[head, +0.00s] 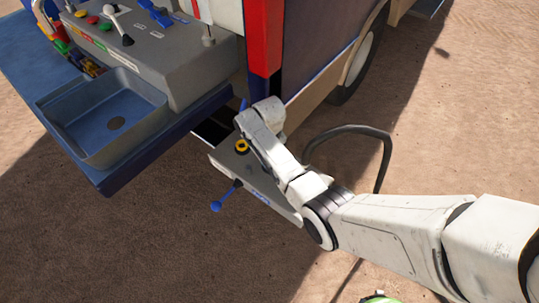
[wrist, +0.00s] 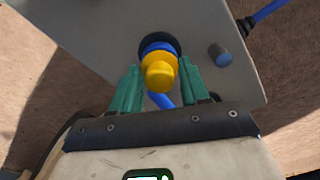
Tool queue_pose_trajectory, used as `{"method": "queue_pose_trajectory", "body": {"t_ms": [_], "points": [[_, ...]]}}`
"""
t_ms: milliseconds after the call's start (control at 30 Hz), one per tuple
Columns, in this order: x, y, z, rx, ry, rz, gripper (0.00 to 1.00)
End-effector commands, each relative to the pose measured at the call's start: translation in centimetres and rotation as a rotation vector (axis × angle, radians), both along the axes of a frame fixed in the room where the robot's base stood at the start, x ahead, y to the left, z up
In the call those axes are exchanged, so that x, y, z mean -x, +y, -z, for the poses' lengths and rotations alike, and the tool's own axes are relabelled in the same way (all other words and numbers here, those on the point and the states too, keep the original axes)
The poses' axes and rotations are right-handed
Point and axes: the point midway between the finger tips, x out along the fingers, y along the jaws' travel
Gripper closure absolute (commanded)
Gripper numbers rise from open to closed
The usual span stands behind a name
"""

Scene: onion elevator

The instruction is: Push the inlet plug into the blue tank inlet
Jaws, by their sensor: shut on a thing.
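In the wrist view, a yellow inlet plug (wrist: 160,72) sits between the green fingers of my gripper (wrist: 160,82), which is shut on it. Just beyond the plug are a blue ring (wrist: 160,47) and a dark round opening in the grey panel, where the blue tank inlet shows. The plug overlaps the ring, so I cannot tell how deep it sits. In the head view, my gripper (head: 264,114) is over the grey panel (head: 222,158), its fingertips hidden. A yellow ring with a dark centre (head: 242,147) shows on the panel there.
A blue-tipped lever (head: 217,205) sticks out from the panel's front edge. A short grey-blue peg (wrist: 219,54) stands right of the plug in the wrist view. A blue basin (head: 103,115) and a control console (head: 170,45) are at upper left. A black hose (head: 386,160) arches at right.

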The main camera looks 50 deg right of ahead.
Motion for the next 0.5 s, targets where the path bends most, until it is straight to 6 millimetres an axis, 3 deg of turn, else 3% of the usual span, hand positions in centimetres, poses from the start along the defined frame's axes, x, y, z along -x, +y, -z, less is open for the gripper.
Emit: {"method": "queue_pose_trajectory", "body": {"t_ms": [333, 367, 500], "points": [[-0.03, -0.01, 0.25, 0.0, -0.001, 0.0, 0.83], [-0.02, 0.0, 0.25, 0.0, -0.001, 0.0, 0.53], [-0.02, 0.0, 0.25, 0.0, -0.001, 0.0, 0.39]]}}
